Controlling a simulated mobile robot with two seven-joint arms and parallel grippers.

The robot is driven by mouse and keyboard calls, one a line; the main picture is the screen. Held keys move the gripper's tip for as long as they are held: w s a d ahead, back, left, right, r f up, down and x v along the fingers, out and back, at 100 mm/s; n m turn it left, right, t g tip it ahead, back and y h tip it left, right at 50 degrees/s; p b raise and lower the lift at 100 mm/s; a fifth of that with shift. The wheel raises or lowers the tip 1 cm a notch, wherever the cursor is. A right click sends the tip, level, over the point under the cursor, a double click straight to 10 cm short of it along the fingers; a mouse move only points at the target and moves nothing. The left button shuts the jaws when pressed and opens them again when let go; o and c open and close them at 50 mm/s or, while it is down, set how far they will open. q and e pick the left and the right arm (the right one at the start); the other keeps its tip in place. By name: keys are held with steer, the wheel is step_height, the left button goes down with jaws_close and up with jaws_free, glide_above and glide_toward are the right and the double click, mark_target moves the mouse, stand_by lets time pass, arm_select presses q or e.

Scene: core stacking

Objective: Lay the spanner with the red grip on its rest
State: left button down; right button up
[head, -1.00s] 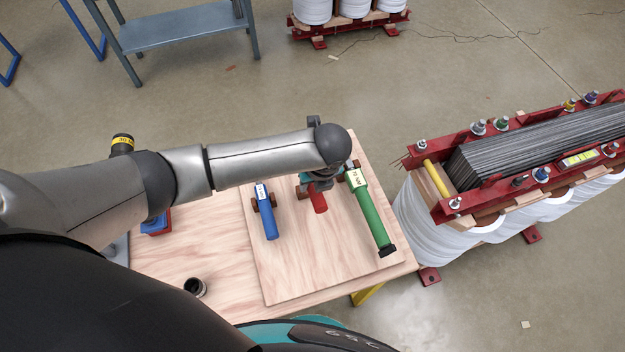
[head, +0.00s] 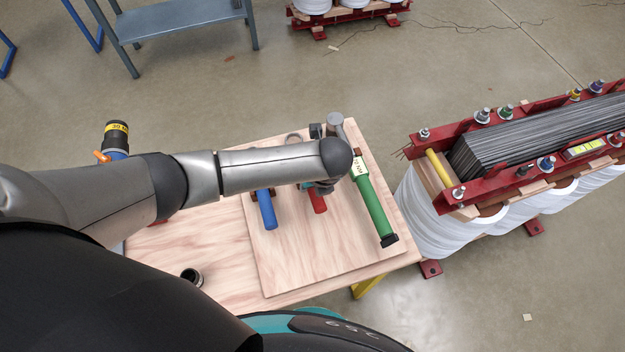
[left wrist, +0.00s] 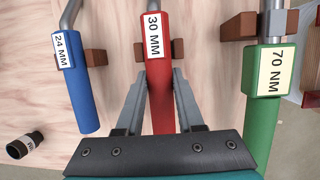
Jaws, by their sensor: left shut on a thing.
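The spanner with the red grip (left wrist: 157,90), labelled 30 MM, lies along the wooden board, its grip between two brown rest blocks (left wrist: 130,55). In the head view only the end of its red grip (head: 318,203) shows below my wrist. My left gripper (left wrist: 158,85) has one finger on each side of the red grip and is shut on it. Its fingertips are close to the rest blocks. I cannot tell whether the spanner bears fully on the rest. The spanner's far end is outside the wrist view. My right gripper is not in view.
A blue-gripped spanner (head: 267,210) labelled 24 MM lies to the left, and a green-gripped tool (head: 373,205) labelled 70 NM to the right. A transformer core (head: 520,150) is beyond the bench's right edge.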

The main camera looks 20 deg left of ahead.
arm_select(q)
steer(key=shift+f, duration=0.35)
steer(key=shift+c, duration=2.2)
jaws_free()
steer(key=p+v, duration=0.4)
steer(key=v, duration=1.1)
steer(key=shift+d+r, duration=0.1)
steer(key=shift+r, duration=0.05)
